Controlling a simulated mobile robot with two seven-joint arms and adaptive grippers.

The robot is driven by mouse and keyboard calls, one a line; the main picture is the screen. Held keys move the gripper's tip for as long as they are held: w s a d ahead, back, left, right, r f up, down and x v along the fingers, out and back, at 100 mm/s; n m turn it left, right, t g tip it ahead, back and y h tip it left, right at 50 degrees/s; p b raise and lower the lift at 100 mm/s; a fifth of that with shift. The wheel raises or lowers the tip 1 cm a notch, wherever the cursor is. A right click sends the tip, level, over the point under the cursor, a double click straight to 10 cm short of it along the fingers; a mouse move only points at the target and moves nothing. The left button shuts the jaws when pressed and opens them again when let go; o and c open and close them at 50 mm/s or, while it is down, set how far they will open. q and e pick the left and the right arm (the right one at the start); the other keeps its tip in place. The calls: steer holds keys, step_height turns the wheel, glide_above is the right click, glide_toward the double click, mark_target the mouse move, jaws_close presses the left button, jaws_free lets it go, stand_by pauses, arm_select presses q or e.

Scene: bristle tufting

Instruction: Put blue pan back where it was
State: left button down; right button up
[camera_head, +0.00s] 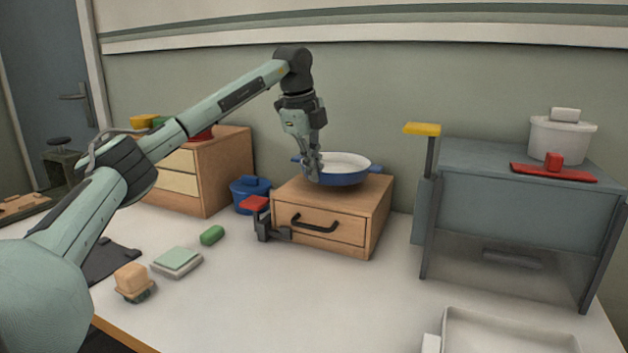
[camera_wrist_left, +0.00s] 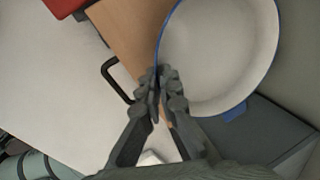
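The blue pan (camera_head: 345,178) has a pale inside and small side handles. It sits on top of the small wooden drawer box (camera_head: 330,225), or just above it; I cannot tell if its base touches. My left gripper (camera_head: 313,172) points down at the pan's left rim. In the left wrist view, its fingertips (camera_wrist_left: 166,78) are close together with the rim of the pan (camera_wrist_left: 225,50) between them, one finger inside and one outside. The fingers hide that bit of rim. My right gripper is in neither view.
A blue lidded pot (camera_head: 250,195) and a red-topped clamp (camera_head: 256,205) stand left of the drawer box. A grey cabinet (camera_head: 515,205) with a white pot (camera_head: 562,138) stands right. A wooden drawer unit (camera_head: 225,165) is at the back left. The table's front middle is clear.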

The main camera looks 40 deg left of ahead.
arm_select(q)
steer(key=shift+f, duration=1.25)
steer(key=shift+f, duration=0.1)
steer(key=c, duration=1.7)
jaws_free()
steer(key=v, duration=1.2)
